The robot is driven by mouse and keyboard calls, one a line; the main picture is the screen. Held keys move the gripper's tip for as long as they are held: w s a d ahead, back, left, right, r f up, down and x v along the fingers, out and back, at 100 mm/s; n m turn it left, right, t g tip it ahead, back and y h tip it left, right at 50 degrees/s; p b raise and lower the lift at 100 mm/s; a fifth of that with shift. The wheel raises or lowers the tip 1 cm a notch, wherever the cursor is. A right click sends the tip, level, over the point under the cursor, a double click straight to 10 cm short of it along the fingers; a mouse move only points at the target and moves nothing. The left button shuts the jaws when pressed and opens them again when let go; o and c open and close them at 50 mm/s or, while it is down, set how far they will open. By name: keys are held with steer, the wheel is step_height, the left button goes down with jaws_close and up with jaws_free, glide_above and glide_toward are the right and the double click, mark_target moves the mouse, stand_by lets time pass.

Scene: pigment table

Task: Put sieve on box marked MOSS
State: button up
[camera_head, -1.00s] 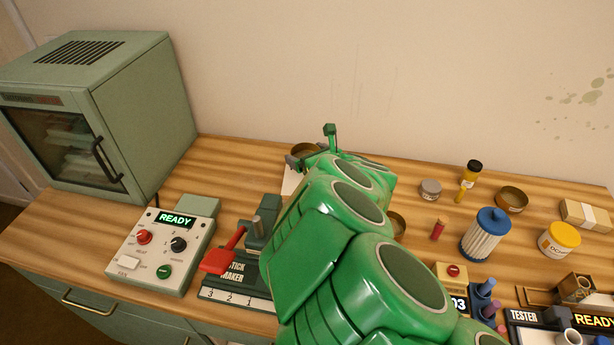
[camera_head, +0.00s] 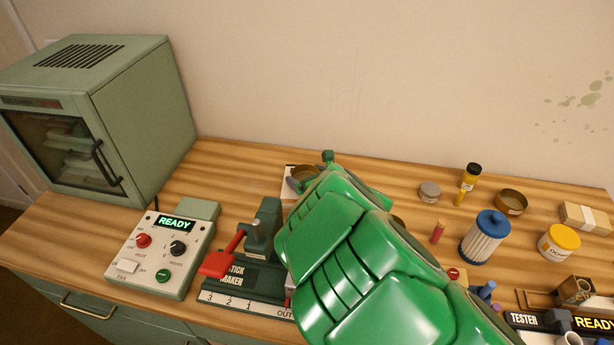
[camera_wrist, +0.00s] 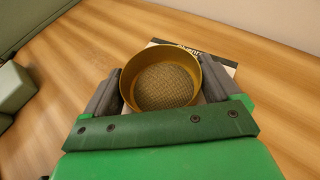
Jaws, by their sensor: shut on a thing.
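The sieve, a round brass-coloured ring with a grainy mesh floor (camera_wrist: 166,86), sits between the two dark fingers of my gripper (camera_wrist: 162,82) in the wrist view. My gripper is shut on it. In the head view the sieve (camera_head: 304,174) shows partly past my green arm, which hides most of the gripper. A pale flat thing with dark lettering (camera_wrist: 232,68) lies beyond and under the sieve; its print is mostly covered. I cannot make out a box marked MOSS in either view.
The stick maker (camera_head: 244,275) with its red lever and the READY control box (camera_head: 160,252) stand left of my arm. A green oven (camera_head: 110,125) is at far left. Jars, a blue-capped filter (camera_head: 484,238) and a brass dish (camera_head: 511,201) stand right. Bare wood lies behind the stick maker.

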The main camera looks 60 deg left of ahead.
steer(key=shift+f, duration=0.1)
steer(key=o, duration=0.8)
steer(key=shift+v, duration=3.85)
steer(key=shift+w+a, duration=0.1)
